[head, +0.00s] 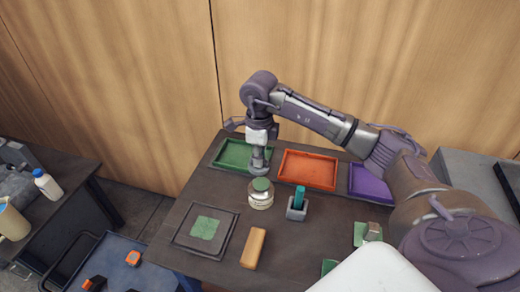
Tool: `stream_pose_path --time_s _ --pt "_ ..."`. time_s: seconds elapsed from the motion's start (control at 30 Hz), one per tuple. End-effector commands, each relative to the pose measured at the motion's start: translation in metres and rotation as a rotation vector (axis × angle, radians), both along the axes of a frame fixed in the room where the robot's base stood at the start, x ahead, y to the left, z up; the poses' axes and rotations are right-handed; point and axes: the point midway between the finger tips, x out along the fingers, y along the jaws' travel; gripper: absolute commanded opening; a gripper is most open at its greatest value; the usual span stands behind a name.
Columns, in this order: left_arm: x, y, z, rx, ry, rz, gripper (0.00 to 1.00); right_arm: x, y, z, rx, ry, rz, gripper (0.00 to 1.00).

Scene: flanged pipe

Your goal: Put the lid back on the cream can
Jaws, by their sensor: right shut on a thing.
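The cream can (261,199), a small pale round container with a label, stands upright near the middle of the dark table. Its green lid (261,184) shows right at the can's top, under my right gripper. Whether the lid rests on the rim or is a little above it I cannot tell. My right gripper (259,171) points straight down over the can and is shut on the lid; the fingertips are small and partly merge with the lid. My left gripper is not in view.
Green (234,153), orange (308,169) and purple (369,181) trays line the table's back. A grey holder (297,208) with a teal item stands close right of the can. A dark square plate (205,230) and an orange-tan block (253,248) lie in front.

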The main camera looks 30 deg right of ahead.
Motion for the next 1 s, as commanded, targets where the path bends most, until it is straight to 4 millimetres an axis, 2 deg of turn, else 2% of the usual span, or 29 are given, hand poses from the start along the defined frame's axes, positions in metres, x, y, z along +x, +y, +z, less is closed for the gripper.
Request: stream_pose_path --time_s 0.03,0.07,0.27,0.53,0.8,1.0 --pt "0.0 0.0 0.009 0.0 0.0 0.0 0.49 0.001 -0.001 0.004 -0.001 0.004 0.005 0.0" --pt "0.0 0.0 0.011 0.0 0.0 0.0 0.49 0.001 -0.001 0.003 -0.001 0.004 0.008 0.0" --pt "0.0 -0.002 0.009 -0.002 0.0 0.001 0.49 0.003 -0.003 -0.004 -0.005 0.004 0.014 0.0" --pt "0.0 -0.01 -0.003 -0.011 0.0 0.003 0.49 0.002 -0.003 -0.023 -0.005 0.005 0.013 0.0" --pt "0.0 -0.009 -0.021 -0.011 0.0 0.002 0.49 0.002 -0.003 -0.051 -0.005 0.005 0.012 0.0" --pt "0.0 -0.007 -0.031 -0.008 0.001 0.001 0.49 0.003 -0.003 -0.063 -0.005 0.003 0.012 0.0"
